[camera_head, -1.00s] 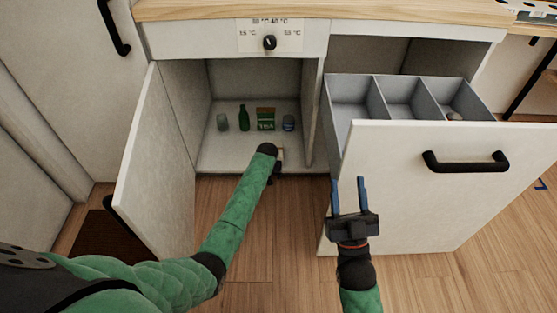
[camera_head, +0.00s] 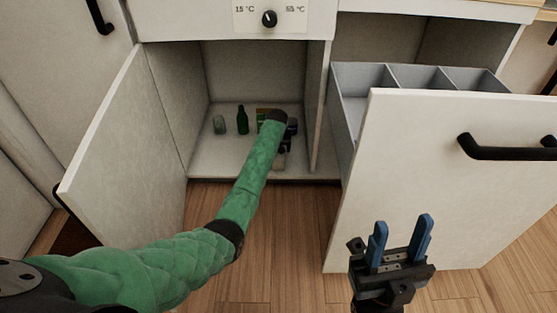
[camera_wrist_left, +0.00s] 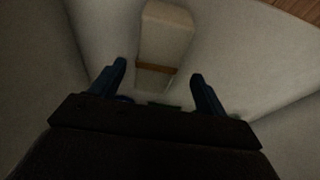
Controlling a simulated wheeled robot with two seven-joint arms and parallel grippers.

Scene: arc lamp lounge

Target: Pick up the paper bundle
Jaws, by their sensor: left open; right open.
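The paper bundle (camera_wrist_left: 167,32) is a pale block with a brown band around it, seen in the left wrist view on the cabinet floor. In the head view a small pale part of it (camera_head: 279,160) shows near the cabinet's front edge, below my left wrist. My left gripper (camera_wrist_left: 159,69) is open and empty. The bundle lies ahead of its blue fingers, with its near end around the gap between the tips; I cannot tell the height between them. In the head view my arm mostly hides this gripper. My right gripper (camera_head: 402,225) is open and empty before the drawer front.
A glass (camera_head: 219,125), a green bottle (camera_head: 242,120) and a partly hidden tea box (camera_head: 263,113) stand deeper in the cabinet. The open cabinet door (camera_head: 125,150) is at left. The pulled-out drawer (camera_head: 440,165) with grey compartments is at right.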

